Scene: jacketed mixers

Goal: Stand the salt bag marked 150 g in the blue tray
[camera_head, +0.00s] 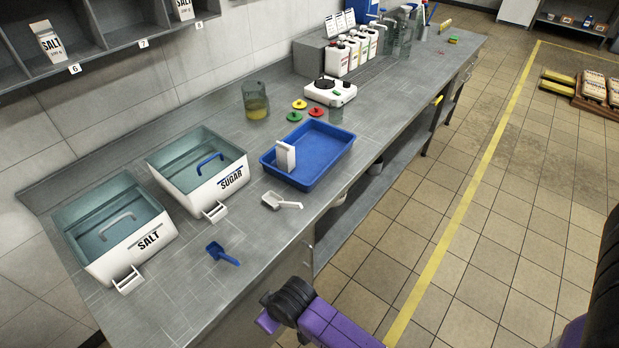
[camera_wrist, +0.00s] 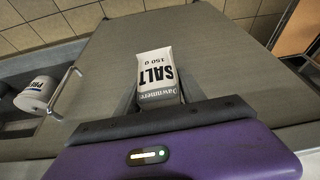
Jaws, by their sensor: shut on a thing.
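The salt bag (camera_wrist: 156,75), white with a grey end and printed "SALT" and "150 g", is in the wrist view. My gripper (camera_wrist: 159,94) is shut on it, with a finger on each side. The print appears upside down there. The blue tray (camera_head: 335,165) lies on the counter in the head view. A white packet (camera_head: 285,157) stands upright at its left side; I cannot read a label on it. In the head view my purple arm is low at the counter's front edge, and the held bag is hidden.
A salt bin (camera_head: 143,240), a sugar bin (camera_head: 231,180), a blue scoop (camera_head: 222,253) and a white scoop (camera_head: 281,201) are left of and before the tray. A glass beaker (camera_head: 256,104), coloured lids (camera_head: 300,104) and a white hotplate (camera_head: 329,90) are behind it.

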